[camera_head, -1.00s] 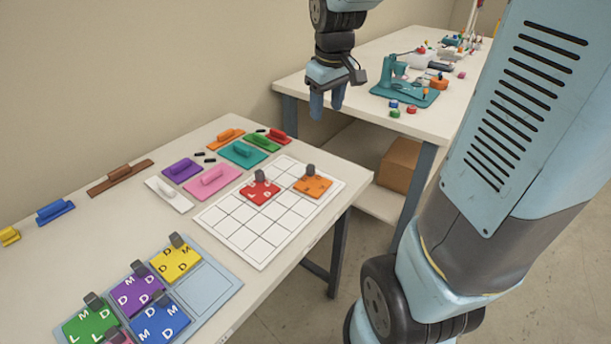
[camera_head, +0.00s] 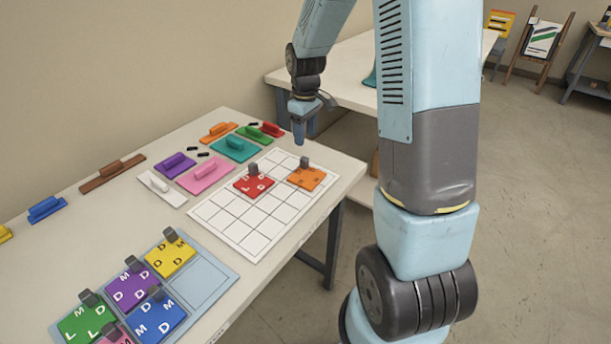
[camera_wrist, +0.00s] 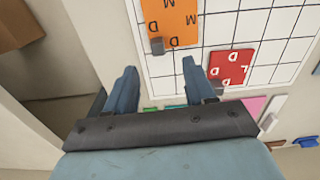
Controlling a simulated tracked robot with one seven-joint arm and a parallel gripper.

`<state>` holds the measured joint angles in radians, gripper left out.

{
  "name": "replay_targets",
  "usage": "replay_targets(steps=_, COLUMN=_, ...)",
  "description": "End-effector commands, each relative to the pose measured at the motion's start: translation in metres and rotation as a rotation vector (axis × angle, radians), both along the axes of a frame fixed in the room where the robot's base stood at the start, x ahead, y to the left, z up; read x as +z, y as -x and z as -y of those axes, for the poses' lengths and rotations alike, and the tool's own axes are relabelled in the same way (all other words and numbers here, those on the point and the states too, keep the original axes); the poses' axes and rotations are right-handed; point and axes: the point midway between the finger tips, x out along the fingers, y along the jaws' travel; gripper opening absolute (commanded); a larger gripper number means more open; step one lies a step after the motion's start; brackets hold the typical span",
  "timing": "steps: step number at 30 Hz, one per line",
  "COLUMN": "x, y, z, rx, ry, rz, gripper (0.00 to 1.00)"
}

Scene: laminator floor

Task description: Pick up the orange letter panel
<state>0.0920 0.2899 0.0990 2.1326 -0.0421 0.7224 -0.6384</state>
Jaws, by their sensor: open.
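The orange letter panel (camera_head: 306,178) lies on the white grid board (camera_head: 236,229), near its right corner, with a dark grey block-shaped knob on it. In the wrist view the orange panel (camera_wrist: 170,22) is at the top centre, ahead of the fingers, with its grey knob near the lower left corner. My gripper (camera_head: 299,138) is above the table's far right side, close to the panel in the picture and apart from it. In the wrist view my gripper (camera_wrist: 157,80) is open with nothing between its fingers.
The red letter panel (camera_head: 253,184) lies left of the orange one on the grid board. A tray (camera_head: 205,283) holds green, purple, blue, yellow and pink panels. Several handled blocks, such as the teal one (camera_head: 235,149), lie along the back. A second table (camera_head: 345,88) stands behind.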

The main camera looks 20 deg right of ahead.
Motion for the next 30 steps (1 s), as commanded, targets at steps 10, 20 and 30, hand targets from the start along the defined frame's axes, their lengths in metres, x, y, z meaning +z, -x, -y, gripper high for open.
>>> replay_targets(steps=10, x=-0.047, y=0.0, z=0.0, rx=0.0, ry=0.001, rz=0.001, gripper=0.54)
replay_targets(steps=20, x=-0.074, y=-0.002, z=0.002, rx=0.0, ry=0.0, rz=-0.002, gripper=0.54)
replay_targets(steps=30, x=-0.102, y=-0.003, z=0.003, rx=0.0, ry=0.0, rz=0.001, gripper=0.54)
